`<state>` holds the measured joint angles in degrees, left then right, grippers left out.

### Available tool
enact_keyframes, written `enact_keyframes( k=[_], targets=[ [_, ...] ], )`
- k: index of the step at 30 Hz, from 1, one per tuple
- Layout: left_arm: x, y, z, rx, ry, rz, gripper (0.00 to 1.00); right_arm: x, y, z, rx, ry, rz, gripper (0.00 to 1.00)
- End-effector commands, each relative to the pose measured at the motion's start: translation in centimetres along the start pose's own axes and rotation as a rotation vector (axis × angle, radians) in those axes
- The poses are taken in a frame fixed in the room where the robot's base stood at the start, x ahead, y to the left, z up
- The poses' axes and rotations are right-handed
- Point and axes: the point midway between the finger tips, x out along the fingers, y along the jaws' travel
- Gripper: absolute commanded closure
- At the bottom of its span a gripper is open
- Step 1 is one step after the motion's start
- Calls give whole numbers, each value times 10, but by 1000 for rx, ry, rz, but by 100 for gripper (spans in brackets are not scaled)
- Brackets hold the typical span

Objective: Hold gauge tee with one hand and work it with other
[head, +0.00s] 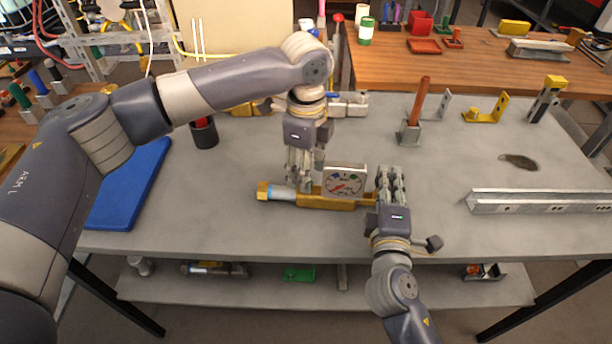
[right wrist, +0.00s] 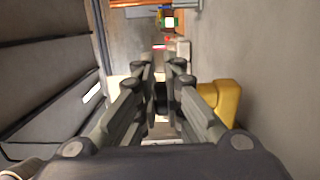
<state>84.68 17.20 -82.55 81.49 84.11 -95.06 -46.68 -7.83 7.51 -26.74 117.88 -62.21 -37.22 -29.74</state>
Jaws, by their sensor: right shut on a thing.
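The gauge tee lies on the grey bench, with a long yellow body (head: 335,201), a square white dial gauge (head: 344,181) standing on it, and a blue-and-white sleeve (head: 281,192) with a yellow end at the left. My left gripper (head: 303,182) points down at the tee, just left of the dial; its fingertips partly hide the body and their gap is unclear. My right gripper (head: 388,178) is shut on the tee at its right end, beside the dial. In the right wrist view a yellow part (right wrist: 226,102) shows right of the fingers; what lies between them is mostly hidden.
A blue mat (head: 130,185) lies at the left. A metal channel (head: 540,202) lies at the right. A block with a rust-coloured handle (head: 416,108) and yellow brackets (head: 487,107) stand behind. Bare bench lies right of my right gripper.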

Motion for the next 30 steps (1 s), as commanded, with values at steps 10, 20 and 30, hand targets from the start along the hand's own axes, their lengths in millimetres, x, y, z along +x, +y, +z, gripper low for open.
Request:
enact_keyframes(
  k=[10,20,30],
  targets=[
    [28,0,0,-1,0,-1,55,0,-1,0,0,0,-1,100],
    [28,0,0,-1,0,-1,80,0,-1,0,0,0,-1,100],
    [28,0,0,-10,0,-1,100,0,-1,0,0,0,-1,100]
  ],
)
